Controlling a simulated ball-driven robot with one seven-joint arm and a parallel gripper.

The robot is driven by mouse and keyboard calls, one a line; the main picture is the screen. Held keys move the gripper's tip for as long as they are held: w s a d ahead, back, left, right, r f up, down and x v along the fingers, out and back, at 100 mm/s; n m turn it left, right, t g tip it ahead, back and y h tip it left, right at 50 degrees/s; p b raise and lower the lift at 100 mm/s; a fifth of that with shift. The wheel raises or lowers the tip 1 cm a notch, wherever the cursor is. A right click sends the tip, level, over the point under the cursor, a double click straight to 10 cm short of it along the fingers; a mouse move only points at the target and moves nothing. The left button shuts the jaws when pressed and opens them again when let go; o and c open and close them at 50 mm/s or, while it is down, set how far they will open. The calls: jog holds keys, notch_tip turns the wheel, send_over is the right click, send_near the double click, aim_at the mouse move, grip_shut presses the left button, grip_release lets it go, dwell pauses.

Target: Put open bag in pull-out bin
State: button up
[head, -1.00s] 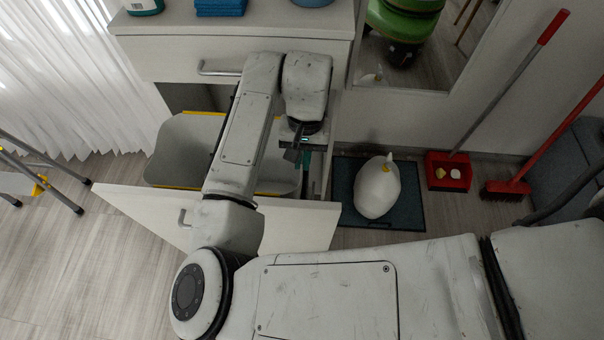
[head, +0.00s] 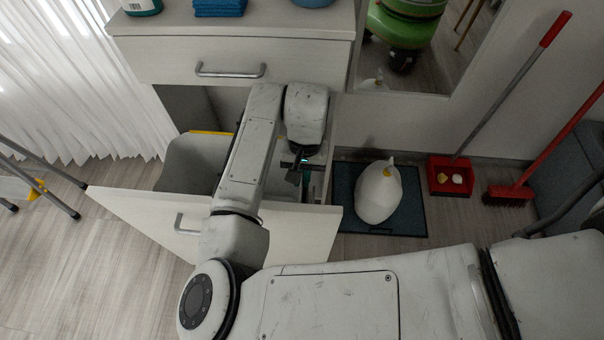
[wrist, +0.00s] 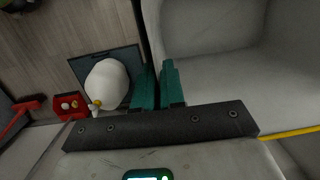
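The white open bag (head: 379,195) with a yellow tip sits on a dark mat (head: 412,222) to the right of the cabinet. It also shows at the left in the wrist view (wrist: 106,84). The grey pull-out bin (head: 190,158), with a yellow rim, is behind the pulled-out white front panel (head: 140,208); my arm hides part of it. My gripper (head: 298,176) hangs at the right end of the drawer, beside the bin. In the wrist view its teal fingers (wrist: 159,84) are close together, with no object visible between them.
A red dustpan (head: 438,180) and a red broom (head: 510,192) stand right of the mat. A cabinet drawer with a handle (head: 230,72) is above the bin. Metal legs (head: 45,190) stand at the left, with bare floor between them and the front panel.

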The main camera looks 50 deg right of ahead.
jog(key=o, duration=0.4)
jog(key=shift+r, duration=0.15)
jog(key=r+p, duration=0.1)
jog(key=r, duration=0.3)
jog(key=d+r+p, duration=0.1)
jog(key=r, duration=0.3)
jog(key=r+p, duration=0.1)
jog(key=r, duration=0.3)
jog(key=shift+w+d, duration=0.25)
